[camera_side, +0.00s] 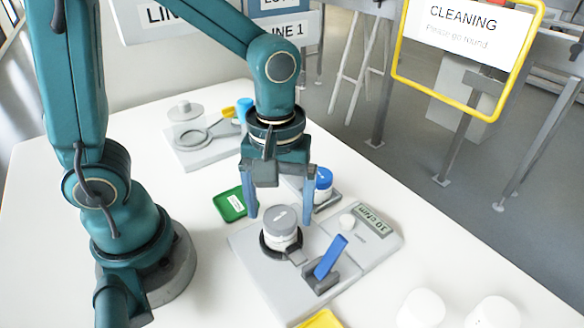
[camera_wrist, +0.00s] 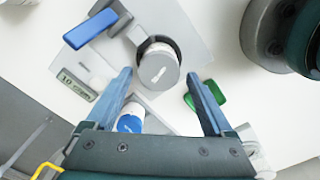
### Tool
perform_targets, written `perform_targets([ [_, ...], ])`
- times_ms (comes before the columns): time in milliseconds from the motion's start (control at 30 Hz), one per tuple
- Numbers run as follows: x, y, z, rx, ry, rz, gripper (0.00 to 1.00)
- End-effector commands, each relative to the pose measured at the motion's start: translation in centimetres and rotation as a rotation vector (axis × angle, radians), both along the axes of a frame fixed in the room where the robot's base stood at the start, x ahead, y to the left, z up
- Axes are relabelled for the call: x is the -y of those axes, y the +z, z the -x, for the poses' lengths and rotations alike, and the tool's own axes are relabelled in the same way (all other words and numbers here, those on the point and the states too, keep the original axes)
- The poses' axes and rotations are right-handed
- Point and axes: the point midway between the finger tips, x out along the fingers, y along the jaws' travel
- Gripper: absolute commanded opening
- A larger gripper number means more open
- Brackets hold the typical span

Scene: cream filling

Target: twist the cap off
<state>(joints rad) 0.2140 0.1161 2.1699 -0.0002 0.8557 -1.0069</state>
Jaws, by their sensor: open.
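A white jar (camera_side: 281,239) with a grey cap (camera_side: 281,219) stands upright in a dark ring holder on a grey base plate (camera_side: 250,262). The cap is on the jar and has a white mark on top; it also shows in the wrist view (camera_wrist: 158,70). My gripper (camera_side: 281,215) is open, with its two blue fingers pointing down. In the wrist view the gripper (camera_wrist: 162,74) has its fingertips on either side of the cap, with a gap visible at each side. I cannot tell from the pictures whether the tips are level with the cap.
A blue lever (camera_side: 330,256) stands beside the jar, with a display (camera_side: 374,218) behind it. Another grey station (camera_side: 196,155) is at the back. White containers (camera_side: 422,308) stand front right.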

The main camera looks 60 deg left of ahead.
Motion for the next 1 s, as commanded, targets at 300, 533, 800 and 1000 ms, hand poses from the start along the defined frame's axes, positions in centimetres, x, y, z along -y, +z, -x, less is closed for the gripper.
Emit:
perform_targets([
  [300, 0.0, 0.0, -0.01, 0.0, -0.034, 0.0, 0.87],
  [533, 0.08, -0.01, -0.08, 0.0, -0.222, 0.0, 0.87],
  [800, 0.19, -0.01, -0.18, 0.0, -0.515, 0.0, 0.87],
  [1000, 0.19, -0.01, -0.19, 0.0, -0.535, 0.0, 0.87],
])
